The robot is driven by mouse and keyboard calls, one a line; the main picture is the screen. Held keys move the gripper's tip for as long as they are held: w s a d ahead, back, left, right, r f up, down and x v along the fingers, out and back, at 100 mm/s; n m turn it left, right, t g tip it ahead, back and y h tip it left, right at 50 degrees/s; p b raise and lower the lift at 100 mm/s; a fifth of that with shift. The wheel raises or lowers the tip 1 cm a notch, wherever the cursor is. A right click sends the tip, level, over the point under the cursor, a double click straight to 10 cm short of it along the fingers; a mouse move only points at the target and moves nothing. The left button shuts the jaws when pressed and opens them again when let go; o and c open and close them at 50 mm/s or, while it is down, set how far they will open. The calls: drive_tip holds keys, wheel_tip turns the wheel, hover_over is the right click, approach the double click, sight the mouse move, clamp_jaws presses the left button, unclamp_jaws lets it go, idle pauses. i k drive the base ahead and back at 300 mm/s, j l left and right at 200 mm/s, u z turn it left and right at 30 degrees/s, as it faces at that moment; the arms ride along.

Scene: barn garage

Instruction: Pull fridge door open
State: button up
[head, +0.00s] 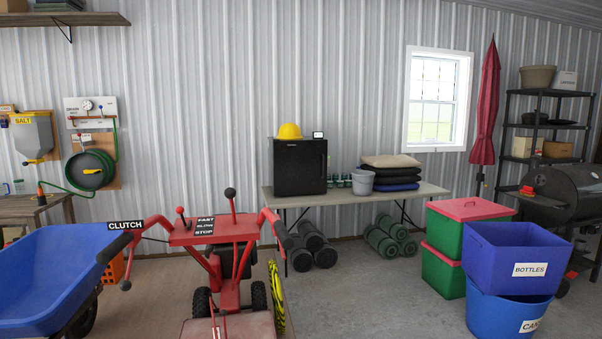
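A small black fridge (300,167) stands on the left part of a folding table (425,189) against the metal wall. Its dark front faces me and the door looks closed. A yellow hard hat (289,131) and a small white-framed device (318,135) sit on top of it. My gripper and arm are not in view, so their place relative to the fridge does not show.
A red machine (230,235) with long handles stands between me and the fridge. A blue wheelbarrow (48,275) is at the left. Blue bins (515,255) and red-lidded green boxes (445,270) are at the right. Concrete floor (375,295) before the table is clear.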

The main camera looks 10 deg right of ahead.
sight(300, 167)
drive_tip(key=i+z, duration=0.15)
drive_tip(key=z, duration=0.4)
drive_tip(key=i, duration=5.55)
